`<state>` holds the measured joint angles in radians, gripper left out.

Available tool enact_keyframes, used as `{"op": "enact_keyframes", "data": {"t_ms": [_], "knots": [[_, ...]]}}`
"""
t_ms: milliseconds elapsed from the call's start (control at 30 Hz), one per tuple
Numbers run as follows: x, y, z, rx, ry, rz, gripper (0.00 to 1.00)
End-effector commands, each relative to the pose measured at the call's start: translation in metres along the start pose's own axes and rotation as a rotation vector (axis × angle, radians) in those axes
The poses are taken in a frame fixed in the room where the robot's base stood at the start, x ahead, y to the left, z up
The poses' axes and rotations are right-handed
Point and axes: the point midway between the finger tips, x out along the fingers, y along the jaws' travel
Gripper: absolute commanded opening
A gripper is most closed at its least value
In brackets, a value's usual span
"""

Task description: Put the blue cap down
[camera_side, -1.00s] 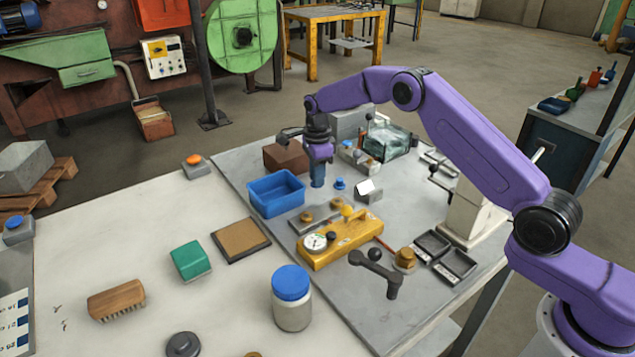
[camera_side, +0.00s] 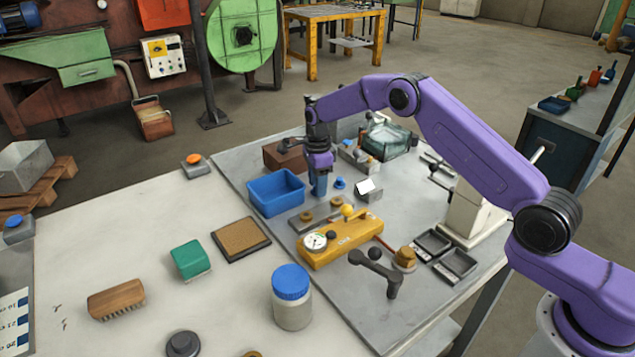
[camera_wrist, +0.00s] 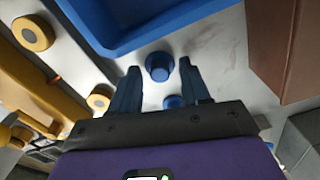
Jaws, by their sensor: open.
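A blue cap (camera_wrist: 160,66) shows between the fingertips in the wrist view, with gaps on both sides. It appears to rest on the grey plate (camera_side: 420,205); its exact height is hard to tell. My gripper (camera_side: 319,192) points down, its blue fingers open and spread around the cap without touching it. In the side view the fingers hide this cap. A second small blue cap (camera_side: 340,183) stands on the plate just right of the gripper. It also shows in the wrist view (camera_wrist: 174,102), partly covered by the gripper body.
A blue bin (camera_side: 276,192) stands close to the left of the gripper and a brown box (camera_side: 284,154) behind it. A yellow gauge fixture (camera_side: 342,240) and a plate with brass rings (camera_side: 308,217) lie in front. A white-faced block (camera_side: 368,188) is to the right.

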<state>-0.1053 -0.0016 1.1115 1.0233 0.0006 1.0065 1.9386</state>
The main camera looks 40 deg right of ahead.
Motion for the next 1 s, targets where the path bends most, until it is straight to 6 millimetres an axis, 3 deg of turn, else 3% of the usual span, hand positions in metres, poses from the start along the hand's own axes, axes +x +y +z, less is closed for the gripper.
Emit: {"op": "enact_keyframes", "data": {"t_ms": [167, 600, 800, 1000], "knots": [[-0.018, -0.001, 0.000, 0.000, -0.001, -0.003, 0.46], [-0.101, -0.001, 0.000, 0.000, -0.001, -0.004, 0.46], [-0.118, -0.001, 0.000, 0.000, 0.000, -0.001, 0.46], [-0.122, 0.000, 0.000, 0.000, 0.000, 0.000, 0.46]]}}
